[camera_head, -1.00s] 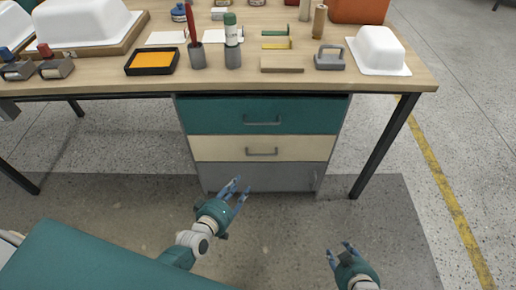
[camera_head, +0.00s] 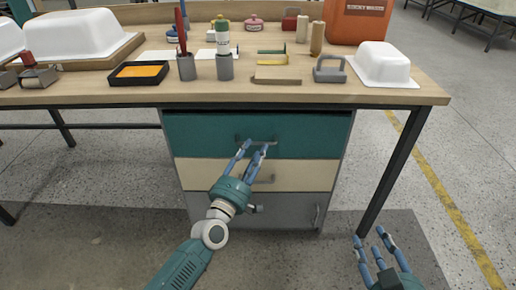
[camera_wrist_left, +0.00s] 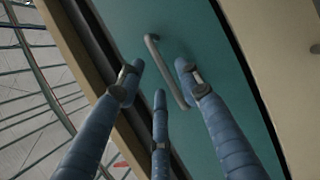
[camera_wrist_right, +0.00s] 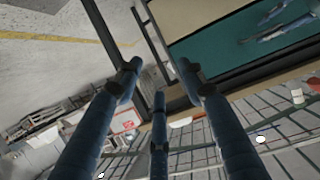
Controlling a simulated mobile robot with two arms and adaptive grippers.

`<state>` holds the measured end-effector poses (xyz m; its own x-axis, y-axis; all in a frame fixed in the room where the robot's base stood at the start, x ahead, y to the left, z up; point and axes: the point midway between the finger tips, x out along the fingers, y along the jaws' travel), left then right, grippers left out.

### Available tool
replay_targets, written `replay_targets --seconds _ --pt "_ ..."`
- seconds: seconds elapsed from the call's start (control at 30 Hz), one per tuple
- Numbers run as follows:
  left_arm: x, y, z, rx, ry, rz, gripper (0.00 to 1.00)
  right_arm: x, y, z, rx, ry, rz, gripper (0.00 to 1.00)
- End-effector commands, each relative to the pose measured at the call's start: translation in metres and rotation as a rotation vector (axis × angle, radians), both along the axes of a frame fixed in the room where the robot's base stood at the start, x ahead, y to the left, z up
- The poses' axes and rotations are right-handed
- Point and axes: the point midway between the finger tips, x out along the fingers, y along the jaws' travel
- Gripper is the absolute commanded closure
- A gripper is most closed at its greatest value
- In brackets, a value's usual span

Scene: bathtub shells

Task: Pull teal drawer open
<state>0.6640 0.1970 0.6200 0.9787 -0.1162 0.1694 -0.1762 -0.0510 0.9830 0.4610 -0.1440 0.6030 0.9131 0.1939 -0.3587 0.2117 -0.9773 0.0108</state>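The teal drawer (camera_head: 205,134) is the top drawer under the table and looks closed. Its metal bar handle (camera_head: 262,142) is at the middle of its front; the handle also shows in the left wrist view (camera_wrist_left: 166,70). My left gripper (camera_head: 255,148) is open with blue fingers at the handle. In the left wrist view the handle lies between the spread fingers, which do not close on it. Whether a fingertip touches it I cannot tell. My right gripper (camera_head: 370,240) is open and empty, low at the right, away from the drawer.
Below are a cream drawer (camera_head: 200,173) and a grey door (camera_head: 285,208) with a vertical handle. The wooden table top (camera_head: 290,93) overhangs the drawers. A black table leg (camera_head: 392,170) stands right of the cabinet. The floor in front is free.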

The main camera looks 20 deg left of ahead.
Motion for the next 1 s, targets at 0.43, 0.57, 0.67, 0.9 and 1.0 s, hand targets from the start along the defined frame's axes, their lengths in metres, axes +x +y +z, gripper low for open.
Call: replay_targets --seconds 0.43,0.57,0.67,0.9,1.0 --pt "0.03 -0.004 0.004 0.001 0.001 -0.001 0.65 0.01 0.006 0.024 0.027 -0.108 0.006 0.6" --pt "0.029 -0.004 0.004 0.001 0.001 -0.001 0.65 0.01 0.006 0.023 0.026 -0.107 0.006 0.6" --pt "0.029 -0.004 0.004 0.001 0.001 -0.001 0.85 0.01 0.006 0.023 0.026 -0.107 0.006 0.6" --pt "0.029 -0.004 0.004 0.002 0.002 -0.001 1.0 0.01 0.006 0.023 0.026 -0.106 0.006 0.6" --pt "0.029 -0.004 0.004 0.002 0.002 -0.001 1.0 0.01 0.006 0.023 0.026 -0.105 0.006 0.6"
